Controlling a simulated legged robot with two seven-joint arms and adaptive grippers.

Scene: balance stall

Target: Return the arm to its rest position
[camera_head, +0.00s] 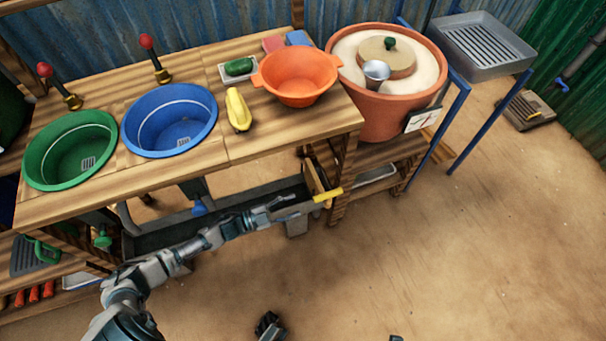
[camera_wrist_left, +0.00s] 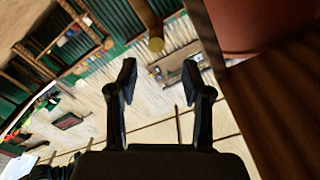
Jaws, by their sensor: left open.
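My left arm (camera_head: 205,240) reaches out from the lower left along the front of the wooden counter. My left gripper (camera_head: 290,207) is at its end, below the counter's front edge and just left of a yellow handle (camera_head: 327,195). In the left wrist view the two fingers of this gripper (camera_wrist_left: 160,80) stand apart with nothing held between them.
The counter (camera_head: 180,182) holds a green basin (camera_head: 72,150), a blue basin (camera_head: 169,120), an orange bowl (camera_head: 297,77) and a yellow vegetable (camera_head: 238,108). A clay pot (camera_head: 388,122) stands at its right end. The ground (camera_head: 450,255) at the lower right is largely clear.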

